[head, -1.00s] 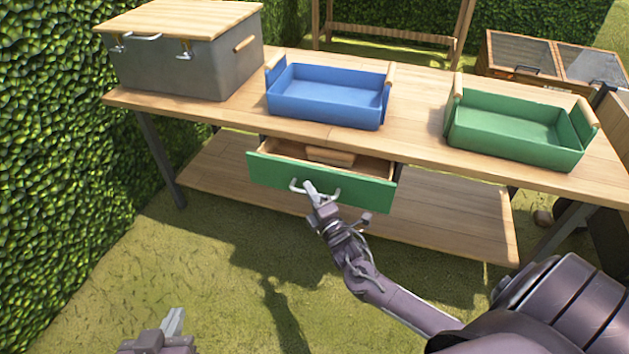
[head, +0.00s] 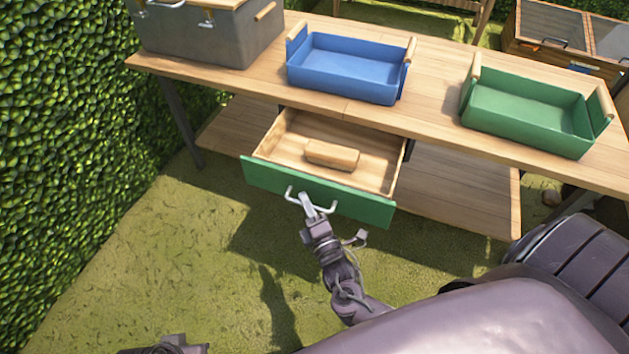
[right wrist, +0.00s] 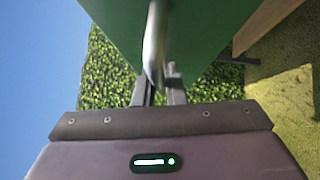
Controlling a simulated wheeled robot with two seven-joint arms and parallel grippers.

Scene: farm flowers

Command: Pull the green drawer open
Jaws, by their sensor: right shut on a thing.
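The green drawer (head: 350,202) under the wooden table stands well open, its front pulled out from the table's edge. A light wooden block (head: 332,155) lies inside it. My right gripper (head: 308,203) is shut on the drawer's metal handle (head: 330,208) at the front. In the right wrist view the handle (right wrist: 154,45) passes between the fingers, with the green front (right wrist: 195,30) just behind it. My left gripper (head: 170,346) shows only in part at the bottom edge of the head view; its jaws are not clear.
On the table (head: 435,90) stand a grey box (head: 210,40), a blue tray (head: 345,90) and a green tray (head: 525,130). A lower shelf (head: 460,190) is below. A hedge (head: 70,170) borders the left. The grass in front is clear.

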